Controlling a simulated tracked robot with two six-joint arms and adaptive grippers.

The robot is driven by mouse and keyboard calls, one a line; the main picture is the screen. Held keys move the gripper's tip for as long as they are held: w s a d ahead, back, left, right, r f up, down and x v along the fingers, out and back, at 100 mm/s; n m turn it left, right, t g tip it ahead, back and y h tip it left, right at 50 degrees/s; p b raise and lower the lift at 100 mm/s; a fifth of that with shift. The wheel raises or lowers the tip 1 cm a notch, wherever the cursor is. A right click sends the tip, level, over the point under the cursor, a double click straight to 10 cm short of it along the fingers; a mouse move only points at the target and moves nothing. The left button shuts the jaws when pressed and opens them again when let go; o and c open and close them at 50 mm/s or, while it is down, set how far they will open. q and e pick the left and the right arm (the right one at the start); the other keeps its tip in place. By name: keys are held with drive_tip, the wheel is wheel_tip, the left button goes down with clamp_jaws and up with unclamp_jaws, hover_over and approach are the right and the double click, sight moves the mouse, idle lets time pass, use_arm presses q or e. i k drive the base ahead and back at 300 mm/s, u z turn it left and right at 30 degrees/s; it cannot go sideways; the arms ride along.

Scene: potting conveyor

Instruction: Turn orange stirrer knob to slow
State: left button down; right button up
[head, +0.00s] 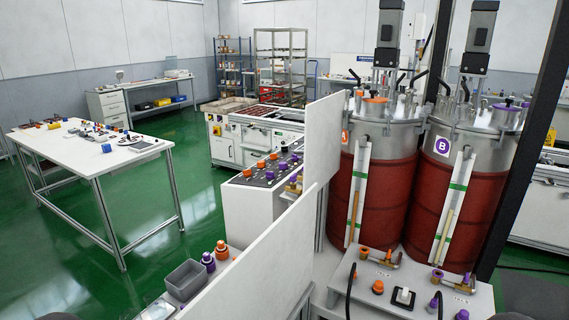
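A sloped control panel (262,176) stands at the middle, with a row of orange knobs (261,165) and a row of purple knobs (283,166). Its labels are too small to read, so I cannot tell which orange knob is the stirrer's or where it points. White upright boards partly hide the panel's right side. Tank A (374,190), with an orange fitting on its lid, stands behind the boards; tank B (468,200) is beside it. Neither of my grippers shows in the head view.
A front console (335,280) holds an orange knob (377,287) and purple-capped fittings. A grey bin (186,279) and orange and purple bottles (208,262) stand at lower left. A white board (262,265) rises between them and the console. A cluttered table (85,160) is at left.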

sight(248, 172)
drive_tip(key=u, duration=0.15)
drive_tip(key=k, duration=0.5)
drive_tip(key=u, duration=1.65)
drive_tip(key=i, duration=4.35)
drive_tip(key=z, duration=0.05)
